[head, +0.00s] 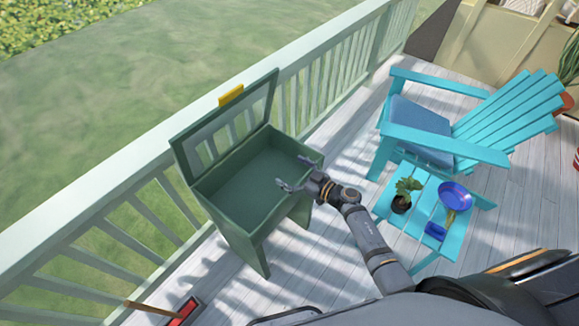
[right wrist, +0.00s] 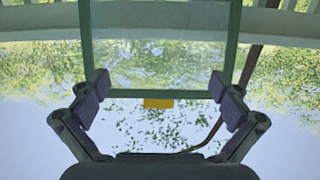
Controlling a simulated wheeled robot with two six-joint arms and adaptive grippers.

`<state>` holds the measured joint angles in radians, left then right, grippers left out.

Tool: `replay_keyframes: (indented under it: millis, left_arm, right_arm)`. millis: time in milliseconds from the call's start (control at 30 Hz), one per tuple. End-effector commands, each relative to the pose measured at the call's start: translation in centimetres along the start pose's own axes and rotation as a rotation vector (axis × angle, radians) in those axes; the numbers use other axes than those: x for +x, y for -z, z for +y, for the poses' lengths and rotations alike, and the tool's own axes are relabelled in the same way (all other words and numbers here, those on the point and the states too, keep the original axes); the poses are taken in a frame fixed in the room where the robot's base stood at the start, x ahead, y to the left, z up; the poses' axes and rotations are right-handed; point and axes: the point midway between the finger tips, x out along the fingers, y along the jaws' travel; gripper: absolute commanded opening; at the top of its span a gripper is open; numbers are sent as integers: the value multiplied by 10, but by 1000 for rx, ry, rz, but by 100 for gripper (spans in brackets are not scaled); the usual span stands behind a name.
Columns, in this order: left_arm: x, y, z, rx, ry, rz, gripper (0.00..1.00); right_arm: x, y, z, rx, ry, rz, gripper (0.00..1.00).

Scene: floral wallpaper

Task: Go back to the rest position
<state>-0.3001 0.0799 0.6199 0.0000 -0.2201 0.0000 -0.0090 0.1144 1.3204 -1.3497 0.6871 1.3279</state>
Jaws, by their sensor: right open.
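My right gripper (head: 298,173) is open and empty at the right side of the green box, over or near its rim; the exact height is hard to tell. In the right wrist view its two fingers stand wide apart (right wrist: 160,95), with nothing between them but the view of the lid beyond. My left gripper is not in view. The green box (head: 258,222) stands on legs by the railing. Its lid (head: 188,147), a green frame with a see-through pane, is raised, and the inside looks empty. A yellow tab (head: 231,95) is on the lid's top edge; it also shows in the right wrist view (right wrist: 158,103).
A pale green railing (head: 130,190) runs behind the box. A turquoise chair (head: 500,115) with a blue cushion stands at the right. A red dustpan (head: 183,312) lies lower left.

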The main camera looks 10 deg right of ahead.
Motion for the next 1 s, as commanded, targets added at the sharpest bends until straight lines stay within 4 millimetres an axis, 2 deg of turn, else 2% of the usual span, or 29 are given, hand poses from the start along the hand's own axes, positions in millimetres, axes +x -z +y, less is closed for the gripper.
replay_keyframes:
  millis: [367, 467, 567, 667, 700, 767, 800, 867, 900, 967, 1000]
  left_arm:
    - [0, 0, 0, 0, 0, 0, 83]
    - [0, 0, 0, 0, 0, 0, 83]
    - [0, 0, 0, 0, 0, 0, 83]
    - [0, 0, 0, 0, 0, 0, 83]
    - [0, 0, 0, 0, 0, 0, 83]
    - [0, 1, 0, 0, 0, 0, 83]
    - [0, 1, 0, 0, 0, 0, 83]
    - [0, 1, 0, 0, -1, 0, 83]
    - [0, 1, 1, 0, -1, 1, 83]
    - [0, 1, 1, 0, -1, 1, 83]
    - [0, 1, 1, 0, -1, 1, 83]
  right_arm:
    - [0, 1, 1, -1, 0, 0, 100]
    - [-3, -9, 2, 9, -23, -6, 100]
    - [-19, -52, 12, 49, -130, -46, 100]
    - [-54, -123, 22, 102, -294, -158, 100]
    - [-72, -155, 23, 121, -356, -222, 100]
    - [-102, -200, 20, 149, -435, -326, 100]
    - [-124, -229, 14, 167, -478, -401, 100]
    - [-157, -270, 3, 196, -530, -516, 100]
    - [-180, -295, -7, 215, -556, -595, 100]
    - [-217, -331, -26, 245, -584, -718, 100]
    - [-241, -352, -41, 266, -595, -801, 100]
